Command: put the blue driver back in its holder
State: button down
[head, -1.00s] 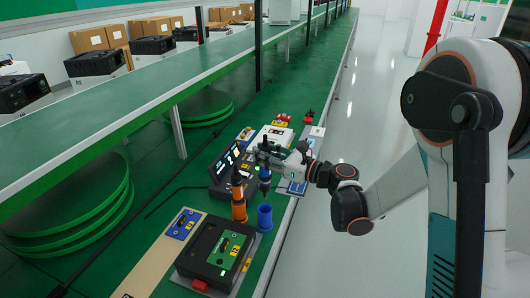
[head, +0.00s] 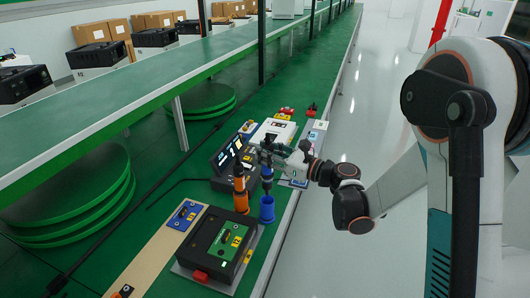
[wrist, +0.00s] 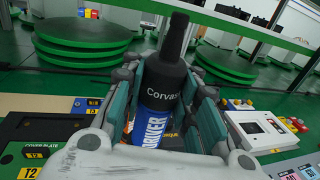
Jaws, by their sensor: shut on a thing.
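The blue driver (head: 267,184) is upright in my gripper (head: 266,158), with its lower end just above or at the mouth of the blue holder (head: 267,210). I cannot tell whether the tip is inside the holder. In the wrist view the driver's black upper part (wrist: 160,85) and blue lettered body (wrist: 149,129) sit between the two fingers of my gripper (wrist: 165,98), which are shut on it. The holder is hidden in the wrist view.
An orange driver (head: 240,185) stands in an orange holder close to the left. A black box with a green plate (head: 222,243) lies in front, and a black display unit (head: 229,160) behind. A white device (head: 274,134) is farther back. The aisle on the right is clear.

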aim_at(272, 170)
jog(key=shift+f, duration=0.2)
dwell(0.4)
jog(key=shift+f+b, duration=1.8)
jog(key=shift+f, duration=0.1)
jog(key=shift+f, duration=2.8)
jog(key=c, duration=1.2)
grip_release()
